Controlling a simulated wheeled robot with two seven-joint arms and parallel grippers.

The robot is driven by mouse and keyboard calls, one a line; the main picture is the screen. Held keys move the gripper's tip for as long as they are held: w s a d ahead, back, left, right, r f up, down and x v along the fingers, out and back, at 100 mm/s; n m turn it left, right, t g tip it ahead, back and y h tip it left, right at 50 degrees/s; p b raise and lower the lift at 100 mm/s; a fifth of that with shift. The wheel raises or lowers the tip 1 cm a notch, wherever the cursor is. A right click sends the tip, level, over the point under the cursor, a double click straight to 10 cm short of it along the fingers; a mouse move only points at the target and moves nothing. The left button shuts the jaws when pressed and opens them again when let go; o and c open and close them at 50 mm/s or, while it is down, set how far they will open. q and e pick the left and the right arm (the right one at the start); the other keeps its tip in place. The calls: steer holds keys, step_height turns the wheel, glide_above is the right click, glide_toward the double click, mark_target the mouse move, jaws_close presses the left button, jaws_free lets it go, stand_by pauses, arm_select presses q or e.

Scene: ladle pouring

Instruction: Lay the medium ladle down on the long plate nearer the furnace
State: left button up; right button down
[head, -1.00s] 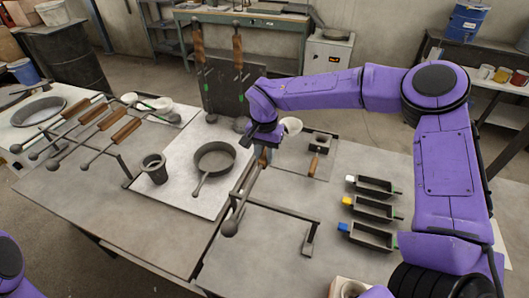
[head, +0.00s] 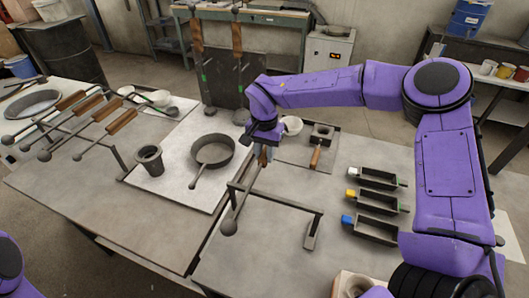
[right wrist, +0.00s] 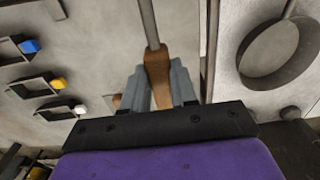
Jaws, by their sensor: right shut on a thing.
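My right gripper (head: 263,152) is shut on the wooden handle of a ladle. The handle (right wrist: 157,75) shows between the two fingers in the right wrist view, with the metal rod running on from it. The ladle's dark rounded bowl (head: 229,228) hangs toward me, low in front of the table bars. Its rod crosses a dark bar rest (head: 285,204) in the picture; I cannot tell whether they touch. I cannot pick out with certainty the furnace or the long plate nearer it. My left gripper is out of view.
A pale plate (head: 136,178) bears a round pan (head: 228,151) and a dark cup (head: 149,161). Several ladles (head: 78,115) lie on a rack at left. Three trough moulds (head: 378,203) stand at right. A dark upright panel (head: 222,88) stands behind. The front-left table is clear.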

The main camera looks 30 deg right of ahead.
steer(key=shift+f, duration=0.1)
steer(key=c, duration=0.9)
jaws_free()
steer(key=shift+c, duration=0.2)
steer(key=shift+o, duration=0.7)
steer(key=shift+s+f, duration=0.1)
step_height(320, 180, up, 18)
steer(key=p, duration=0.7)
steer(key=shift+p, duration=0.3)
steer(key=shift+f, duration=0.15)
